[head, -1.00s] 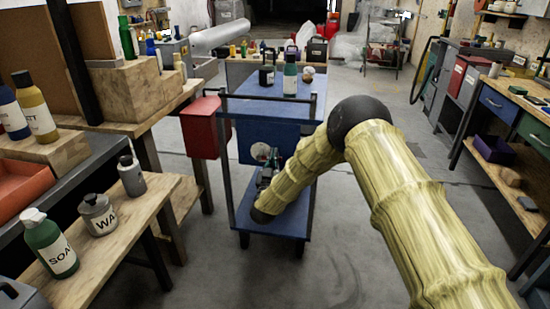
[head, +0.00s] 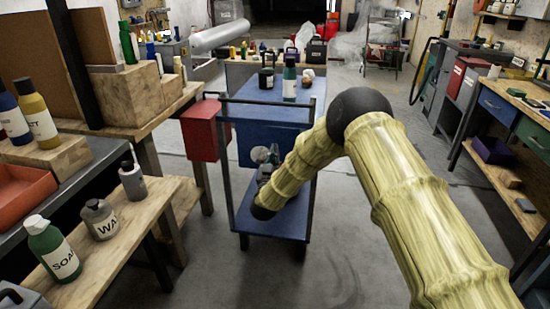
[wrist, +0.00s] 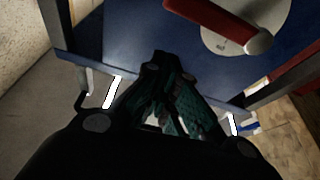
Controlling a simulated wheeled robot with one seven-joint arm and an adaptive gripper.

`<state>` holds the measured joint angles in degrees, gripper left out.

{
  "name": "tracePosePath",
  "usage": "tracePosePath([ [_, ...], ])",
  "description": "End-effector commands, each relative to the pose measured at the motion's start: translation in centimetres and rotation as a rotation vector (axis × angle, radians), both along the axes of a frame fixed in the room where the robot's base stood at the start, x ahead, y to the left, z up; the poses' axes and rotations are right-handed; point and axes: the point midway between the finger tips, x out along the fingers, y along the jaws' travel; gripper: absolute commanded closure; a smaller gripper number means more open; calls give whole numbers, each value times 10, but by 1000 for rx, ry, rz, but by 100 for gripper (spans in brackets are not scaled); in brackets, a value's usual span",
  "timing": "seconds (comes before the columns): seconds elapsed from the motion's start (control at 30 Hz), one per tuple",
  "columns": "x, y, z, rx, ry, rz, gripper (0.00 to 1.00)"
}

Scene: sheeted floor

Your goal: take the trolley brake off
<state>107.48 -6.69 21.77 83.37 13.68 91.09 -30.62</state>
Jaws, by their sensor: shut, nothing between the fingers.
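The blue trolley (head: 275,222) stands in the middle of the head view, with dark upright posts and a blue front panel. In the wrist view, a white round plate (wrist: 220,35) is on the blue panel, with a dark red lever (wrist: 205,16) across it that ends in a rounded knob. The plate shows only as a small pale patch (head: 260,154) in the head view, partly hidden by my gripper. My gripper (wrist: 168,72) is shut and empty, below and left of the lever in the wrist view, apart from it. In the head view my arm hides part of the gripper.
A red box (head: 205,130) sits at the trolley's left side. Bottles and a dark can stand on the trolley top (head: 250,88). A wooden bench (head: 130,225) with bottles is close on the left. Drawer benches (head: 500,130) line the right.

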Motion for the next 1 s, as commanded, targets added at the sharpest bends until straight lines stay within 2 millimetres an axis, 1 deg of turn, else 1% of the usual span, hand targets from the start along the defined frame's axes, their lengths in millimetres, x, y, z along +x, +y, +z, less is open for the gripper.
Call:
tracePosePath([
  [0.03,-3,2,8,0,1,2,100],
  [0.07,-10,3,0,-1,5,3,100],
  [0.1,-17,5,-2,-2,3,3,100],
  [0.3,-52,11,-14,-3,4,3,100],
  [0.5,-78,16,-24,-1,1,1,100],
  [0.7,-91,18,-28,-1,0,1,100],
  [1.0,-93,19,-29,-1,0,1,100],
])
